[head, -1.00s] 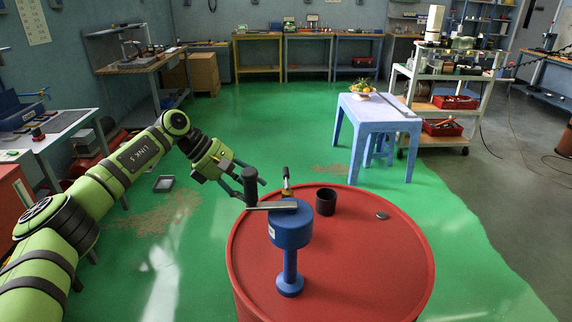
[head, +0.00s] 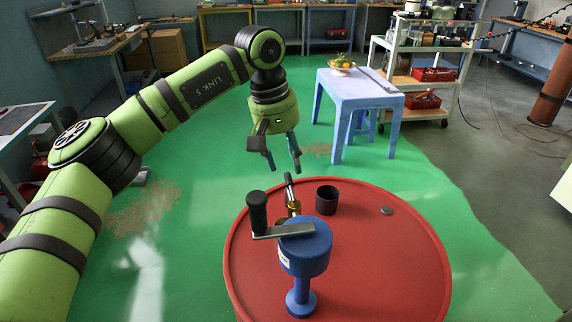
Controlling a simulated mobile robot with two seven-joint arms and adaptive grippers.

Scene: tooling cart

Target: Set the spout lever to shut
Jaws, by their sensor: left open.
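A blue device (head: 305,250) with a grey crank arm and black knob (head: 257,212) stands upright on the red drum (head: 380,265). Just behind its head is a small brass fitting (head: 294,208) with a thin dark-tipped lever (head: 288,184) pointing up; this looks like the spout lever. The device's head hides the fitting's lower part, and I cannot tell the lever's exact setting. My left gripper (head: 283,163) is open and empty, fingers pointing down, a little above and behind the lever in the picture, apparently not touching it. My right gripper is not in view.
A black cup (head: 326,200) stands right of the lever on the drum, and a small grey disc (head: 387,211) lies further right. A pale blue table (head: 360,90) with a fruit bowl (head: 341,65) stands behind. The drum's right side is mostly bare.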

